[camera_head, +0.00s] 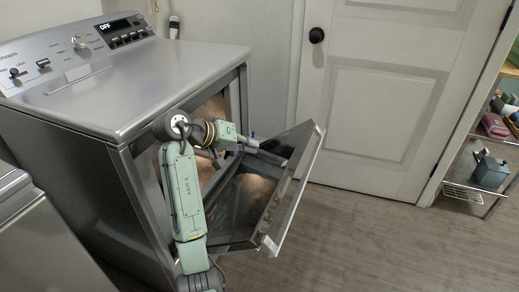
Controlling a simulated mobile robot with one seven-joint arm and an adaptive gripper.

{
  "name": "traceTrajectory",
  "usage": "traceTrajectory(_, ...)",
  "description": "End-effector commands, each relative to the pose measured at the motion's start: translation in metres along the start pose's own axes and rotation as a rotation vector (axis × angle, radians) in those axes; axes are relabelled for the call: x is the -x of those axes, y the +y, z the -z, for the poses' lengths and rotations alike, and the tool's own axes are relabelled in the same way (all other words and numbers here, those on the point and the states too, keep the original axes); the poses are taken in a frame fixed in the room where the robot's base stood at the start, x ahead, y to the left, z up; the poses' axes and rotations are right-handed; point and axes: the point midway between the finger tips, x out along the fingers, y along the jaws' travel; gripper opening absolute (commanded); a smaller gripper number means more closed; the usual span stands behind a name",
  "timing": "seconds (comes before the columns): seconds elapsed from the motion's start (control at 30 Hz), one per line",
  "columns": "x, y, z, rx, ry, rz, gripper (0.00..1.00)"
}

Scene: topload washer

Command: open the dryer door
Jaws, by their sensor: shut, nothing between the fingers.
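The grey dryer (120,95) stands at the left, with a control panel (105,38) that reads "OFF". Its front door (262,200) is swung outward and tilted down away from the opening, showing its inner side. The dryer opening is partly visible behind my arm. My gripper (254,144) is at the upper inner side of the door, between the door and the dryer front. It is shut with nothing in it. Its fingertips are small here, and I cannot tell whether they touch the door.
A white room door (385,95) with a black knob (316,35) is behind. A shelf (480,190) with several items stands at the right. Another appliance (35,245) is at the lower left. The wooden floor (380,245) in front is clear.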

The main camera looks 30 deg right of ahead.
Motion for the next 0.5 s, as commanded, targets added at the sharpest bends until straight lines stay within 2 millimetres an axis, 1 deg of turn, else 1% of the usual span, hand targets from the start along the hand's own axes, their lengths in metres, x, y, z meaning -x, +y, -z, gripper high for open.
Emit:
traceTrajectory(0.17,-0.032,0.001,-0.001,0.001,-0.004,0.000,0.00)
traceTrajectory(0.4,-0.084,0.001,0.000,0.000,-0.003,0.001,0.00)
traceTrajectory(0.47,-0.096,0.000,-0.001,-0.001,-0.002,0.002,0.00)
traceTrajectory(0.5,-0.100,-0.001,-0.007,0.000,-0.002,0.003,0.00)
